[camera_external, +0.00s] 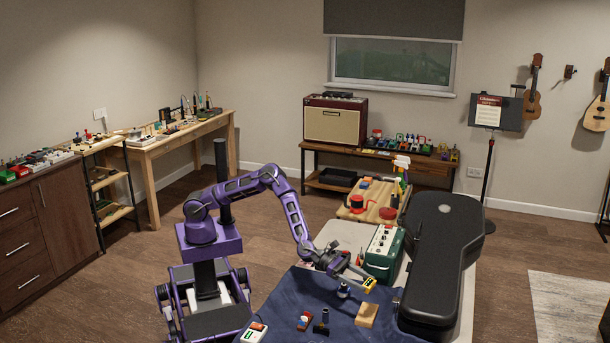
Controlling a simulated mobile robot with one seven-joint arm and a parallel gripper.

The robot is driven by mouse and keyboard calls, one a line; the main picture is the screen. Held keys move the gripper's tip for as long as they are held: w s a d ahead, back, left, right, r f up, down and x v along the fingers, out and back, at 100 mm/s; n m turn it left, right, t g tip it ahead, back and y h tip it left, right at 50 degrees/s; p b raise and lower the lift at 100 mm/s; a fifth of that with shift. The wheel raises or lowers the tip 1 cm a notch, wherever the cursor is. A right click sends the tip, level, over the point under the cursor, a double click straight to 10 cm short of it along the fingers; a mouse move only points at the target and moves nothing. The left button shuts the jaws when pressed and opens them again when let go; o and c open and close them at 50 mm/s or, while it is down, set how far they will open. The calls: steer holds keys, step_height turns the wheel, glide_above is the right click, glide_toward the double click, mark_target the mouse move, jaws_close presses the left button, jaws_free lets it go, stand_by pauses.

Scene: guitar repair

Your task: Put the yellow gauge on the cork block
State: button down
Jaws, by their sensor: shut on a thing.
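My gripper (362,284) is shut on the yellow gauge (370,284) and holds it above the dark blue cloth. The cork block (367,315) is a tan block lying on the cloth, just below the gauge in the picture. The gauge appears apart from the block, with a gap between them. The gauge is small here, and the jaws hide part of it.
A black guitar case (437,262) lies right of the cork block.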

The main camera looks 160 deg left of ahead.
step_height(320, 180, up, 2)
steer(key=s+a+n+g+y, duration=0.1)
steer(key=s+a+n+y, duration=0.1)
steer(key=s+n+y, duration=0.15)
steer(key=m, duration=0.1)
glide_above(361, 310)
steer(key=shift+y, duration=0.25)
step_height(361, 310, down, 10)
steer(key=shift+d+r+b, duration=0.1)
steer(key=shift+b, duration=0.35)
steer(key=shift+f+b, duration=0.3)
steer(key=shift+f, duration=2.1)
steer(key=shift+f, duration=0.2)
jaws_free()
steer(key=shift+r, duration=0.1)
steer(key=p+v, duration=0.1)
steer(key=v, duration=1.1)
steer(key=shift+s, duration=0.1)
